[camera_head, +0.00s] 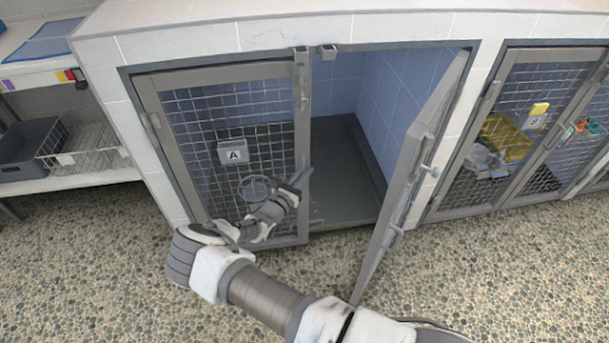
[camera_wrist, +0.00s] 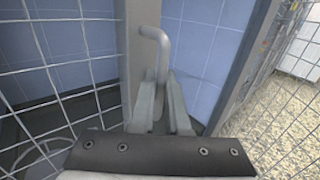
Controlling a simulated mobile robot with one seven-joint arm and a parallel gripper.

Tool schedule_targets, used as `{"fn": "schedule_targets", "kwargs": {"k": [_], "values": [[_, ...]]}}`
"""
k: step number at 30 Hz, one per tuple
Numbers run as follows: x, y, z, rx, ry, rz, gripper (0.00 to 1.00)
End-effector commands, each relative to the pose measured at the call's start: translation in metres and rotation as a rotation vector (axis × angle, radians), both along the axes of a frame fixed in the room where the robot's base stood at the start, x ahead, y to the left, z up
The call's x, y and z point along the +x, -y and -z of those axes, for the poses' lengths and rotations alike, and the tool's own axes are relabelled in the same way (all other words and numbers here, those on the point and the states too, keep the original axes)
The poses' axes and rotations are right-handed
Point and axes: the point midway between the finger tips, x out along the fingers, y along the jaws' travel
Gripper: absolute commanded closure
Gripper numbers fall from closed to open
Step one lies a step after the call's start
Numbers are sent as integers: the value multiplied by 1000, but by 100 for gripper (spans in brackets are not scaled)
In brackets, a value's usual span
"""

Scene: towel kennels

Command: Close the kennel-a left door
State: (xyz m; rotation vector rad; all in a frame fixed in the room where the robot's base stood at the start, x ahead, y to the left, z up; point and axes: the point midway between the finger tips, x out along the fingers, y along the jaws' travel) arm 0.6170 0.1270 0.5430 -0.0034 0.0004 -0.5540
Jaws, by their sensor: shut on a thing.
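The left door of kennel A (camera_head: 302,120) is a grey-framed mesh panel with an "A" plate (camera_head: 233,155). It stands across the left half of the opening, in or very near its frame; I cannot tell if it is fully shut. My gripper (camera_head: 299,182) is at the door's free edge. In the wrist view my gripper (camera_wrist: 163,92) is shut on the bent metal door handle (camera_wrist: 157,42), whose hooked end sticks up above the fingers. My arm hides the door's lower part.
The kennel's right door (camera_head: 403,185) is swung wide open toward me, close to the right of my arm. Another kennel (camera_head: 525,130) with mesh doors stands right. A low shelf (camera_head: 75,180) with baskets is left. The pebbled floor (camera_head: 110,270) is clear in front.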

Motion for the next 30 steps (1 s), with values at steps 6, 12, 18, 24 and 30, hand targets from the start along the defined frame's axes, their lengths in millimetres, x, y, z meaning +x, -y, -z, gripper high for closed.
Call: {"fn": "schedule_targets", "kwargs": {"k": [6,12,18,24,30], "values": [[5,-5,-3,4,3,-13,100],[6,-5,-4,3,4,-14,74],[-9,-15,-6,5,4,-17,74],[-49,-37,-5,4,1,-13,74],[-93,-61,-4,3,1,-9,74]]}}
